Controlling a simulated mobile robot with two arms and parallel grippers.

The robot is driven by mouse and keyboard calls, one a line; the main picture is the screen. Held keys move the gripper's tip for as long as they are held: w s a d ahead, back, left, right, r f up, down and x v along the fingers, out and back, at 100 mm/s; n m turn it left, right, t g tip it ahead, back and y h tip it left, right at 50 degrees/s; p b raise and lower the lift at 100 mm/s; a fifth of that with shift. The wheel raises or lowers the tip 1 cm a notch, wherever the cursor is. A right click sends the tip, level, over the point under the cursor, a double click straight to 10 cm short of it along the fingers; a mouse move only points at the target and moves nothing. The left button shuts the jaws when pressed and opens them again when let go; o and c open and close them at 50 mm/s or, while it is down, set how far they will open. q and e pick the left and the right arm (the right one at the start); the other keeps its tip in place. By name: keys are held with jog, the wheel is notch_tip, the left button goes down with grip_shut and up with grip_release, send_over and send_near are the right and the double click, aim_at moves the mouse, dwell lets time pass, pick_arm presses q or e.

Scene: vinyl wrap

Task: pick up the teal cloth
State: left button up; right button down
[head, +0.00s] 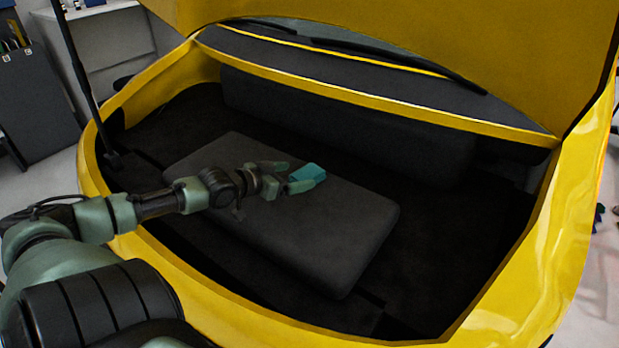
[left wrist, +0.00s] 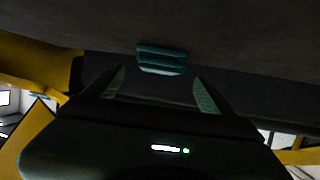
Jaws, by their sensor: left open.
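The teal cloth (head: 308,172) is a small folded piece on the dark grey padded block in the car's trunk. In the left wrist view the cloth (left wrist: 162,58) lies just beyond the fingertips, centred between them. My left gripper (head: 293,176) reaches in from the left, low over the block, with its fingers parted toward the cloth. In the left wrist view the left gripper (left wrist: 160,84) is open with nothing between its fingers. In the head view a finger overlaps the cloth's near edge, so I cannot tell whether they touch. My right gripper is not in view.
The dark grey block (head: 340,238) lies in the trunk of a yellow car (head: 185,68). The raised lid (head: 420,40) hangs above, and a strut (head: 80,80) stands at the left. The trunk floor right of the block is clear.

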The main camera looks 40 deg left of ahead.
aim_at(306, 174)
pick_arm(q)
jog(key=shift+w+d+f, duration=0.1)
jog(key=shift+w+f, duration=0.15)
jog(key=shift+w, duration=0.45)
jog(key=b+x, duration=0.1)
jog(key=x, duration=0.1)
jog(key=shift+w+d+f, duration=0.1)
jog(key=shift+w+f, duration=0.1)
jog(key=shift+w, duration=0.05)
jog(key=shift+b+x, duration=0.3)
jog(key=shift+x, duration=0.5)
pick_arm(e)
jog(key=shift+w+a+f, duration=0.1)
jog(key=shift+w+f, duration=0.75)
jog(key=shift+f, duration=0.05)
pick_arm(q)
jog(key=c, duration=1.4)
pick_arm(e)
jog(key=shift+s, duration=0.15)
